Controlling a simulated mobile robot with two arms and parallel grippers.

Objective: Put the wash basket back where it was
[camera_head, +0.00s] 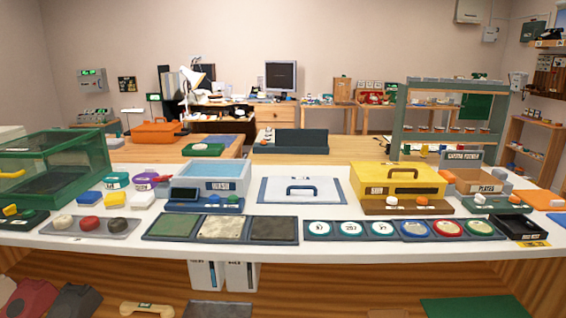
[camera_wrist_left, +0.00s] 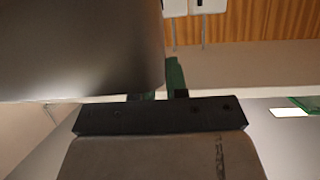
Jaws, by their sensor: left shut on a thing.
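A light blue open tub (camera_head: 213,180) with a label that seems to read WASH stands on the white table, left of centre, in the head view. I cannot make out a separate basket in or beside it. In the left wrist view my left gripper (camera_wrist_left: 158,95) is shut on a narrow dark green piece (camera_wrist_left: 175,74). Most of that piece is hidden, so I cannot tell whether it belongs to the wash basket. A large blurred grey shape covers the upper left of that view. Neither gripper shows in the head view.
A green clear-sided case (camera_head: 52,166) stands at the table's left. A panel with a blue handle (camera_head: 300,190) lies in the middle, with a yellow box (camera_head: 398,182) to its right. Trays of swatches (camera_head: 221,228) and round dials (camera_head: 401,230) line the front edge.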

